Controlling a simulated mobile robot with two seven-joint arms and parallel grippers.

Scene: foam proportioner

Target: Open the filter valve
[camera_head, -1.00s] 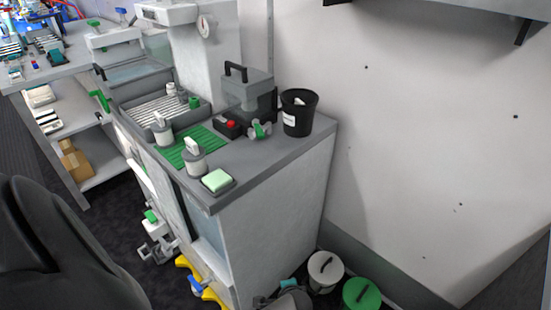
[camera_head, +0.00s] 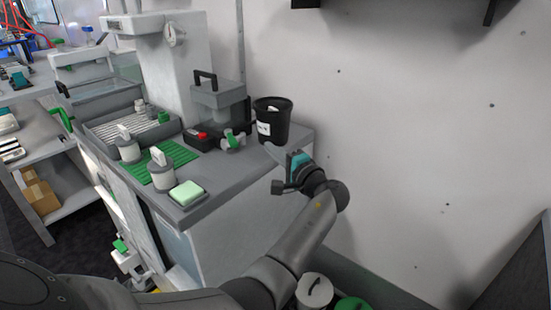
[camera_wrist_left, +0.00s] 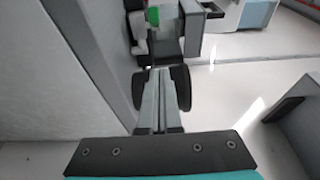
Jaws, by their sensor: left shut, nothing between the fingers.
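Two green-handled fittings could be the filter valve; I cannot tell which. One, with a green knob (camera_head: 231,139), sits on the counter at the foot of the grey machine (camera_head: 218,100). The other, with a green handle (camera_head: 120,246), is low on the cabinet's front. My left gripper (camera_head: 279,187) is off the counter's right end, below the black bin, apart from both. In the left wrist view its fingers (camera_wrist_left: 162,78) are shut and empty. Ahead of them a green part (camera_wrist_left: 153,15) on a pale fitting shows, partly cut off. My right gripper is out of view.
The black bin (camera_head: 272,122) stands at the counter's right corner. Pale canisters (camera_head: 163,175) and a green block (camera_head: 187,192) stand near the front edge. A white-lidded bucket (camera_head: 314,290) is on the floor under my arm. The wall (camera_head: 400,130) lies to the right.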

